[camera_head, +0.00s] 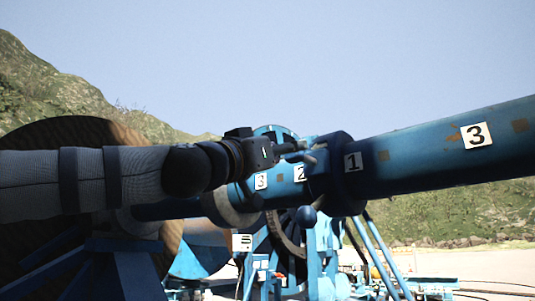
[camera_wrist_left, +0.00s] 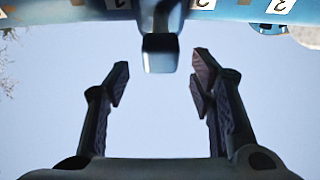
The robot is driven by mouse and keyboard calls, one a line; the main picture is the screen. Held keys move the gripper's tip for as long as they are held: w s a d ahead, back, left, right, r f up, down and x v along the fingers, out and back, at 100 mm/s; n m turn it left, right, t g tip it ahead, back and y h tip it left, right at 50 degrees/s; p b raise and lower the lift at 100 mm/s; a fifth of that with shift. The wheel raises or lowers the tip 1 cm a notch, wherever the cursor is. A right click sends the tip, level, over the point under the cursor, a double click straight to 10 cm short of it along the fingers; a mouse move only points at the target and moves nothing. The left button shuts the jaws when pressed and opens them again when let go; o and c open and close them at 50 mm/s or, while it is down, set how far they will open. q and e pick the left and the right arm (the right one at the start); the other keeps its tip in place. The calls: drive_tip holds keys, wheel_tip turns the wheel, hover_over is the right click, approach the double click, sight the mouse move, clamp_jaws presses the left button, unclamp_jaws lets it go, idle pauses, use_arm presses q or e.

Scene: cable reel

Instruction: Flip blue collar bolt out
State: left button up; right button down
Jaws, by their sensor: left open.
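The dark blue collar (camera_head: 333,170) sits around the long blue pipe (camera_head: 430,150) in the head view. My left gripper (camera_head: 305,152) is at the collar's left side, near its top. In the left wrist view the gripper (camera_wrist_left: 160,82) is open, with its two fingers apart and sky between them. A dark blue bolt-like block (camera_wrist_left: 160,48) sticks out from the pipe between the fingertips and appears not to touch either finger. I cannot tell its exact depth. A dark rounded knob (camera_head: 307,216) hangs under the collar. My right gripper is not in view.
Number labels 1, 2 and 3 mark the pipe (camera_wrist_left: 225,10) on both sides of the collar. A large brown reel (camera_head: 75,130) stands at left behind my arm. Blue struts (camera_head: 380,255) and machinery stand below. Open sky lies above the pipe.

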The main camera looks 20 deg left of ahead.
use_arm(q)
drive_tip(key=v, duration=0.8)
drive_tip(key=shift+s+a, duration=0.1)
